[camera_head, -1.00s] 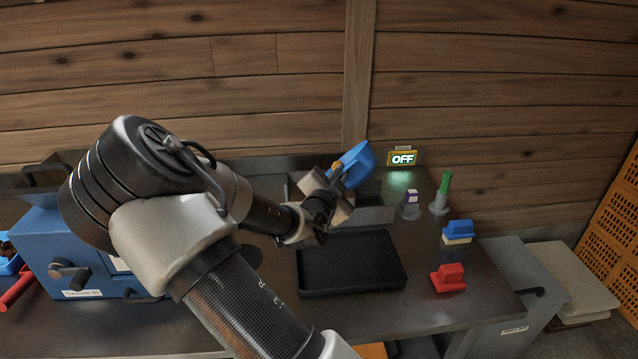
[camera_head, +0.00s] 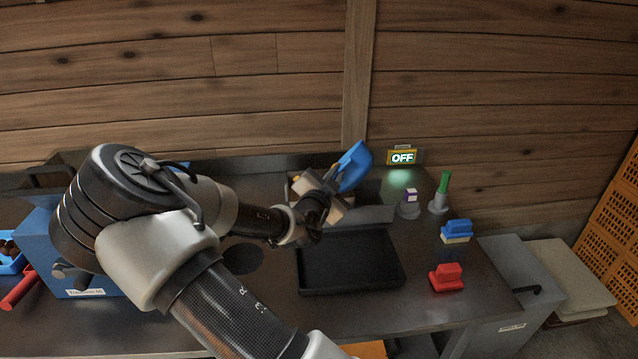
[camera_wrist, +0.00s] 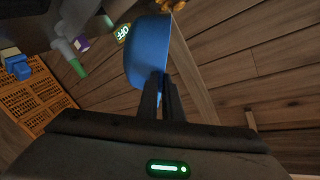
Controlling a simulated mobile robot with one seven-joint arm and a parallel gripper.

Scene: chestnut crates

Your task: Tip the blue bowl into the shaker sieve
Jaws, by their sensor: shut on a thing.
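The blue bowl (camera_head: 355,166) is tilted steeply, nearly on its side, at the back of the bench. My gripper (camera_head: 333,190) is shut on the bowl's edge and holds it up over a grey metal box (camera_head: 372,213), which seems to be the shaker sieve. In the wrist view the bowl (camera_wrist: 149,48) shows its side between my fingers (camera_wrist: 167,98) and the wall. A few brown lumps, perhaps chestnuts (camera_wrist: 172,5), show at the top edge there. My wrist and the bowl hide most of the box's inside.
A black tray (camera_head: 350,262) lies in front of the box. A lit OFF sign (camera_head: 402,157) stands at the wall. A red block (camera_head: 447,277), a blue block (camera_head: 456,231) and a green-handled thing (camera_head: 442,193) stand right. A blue machine (camera_head: 60,250) stands left.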

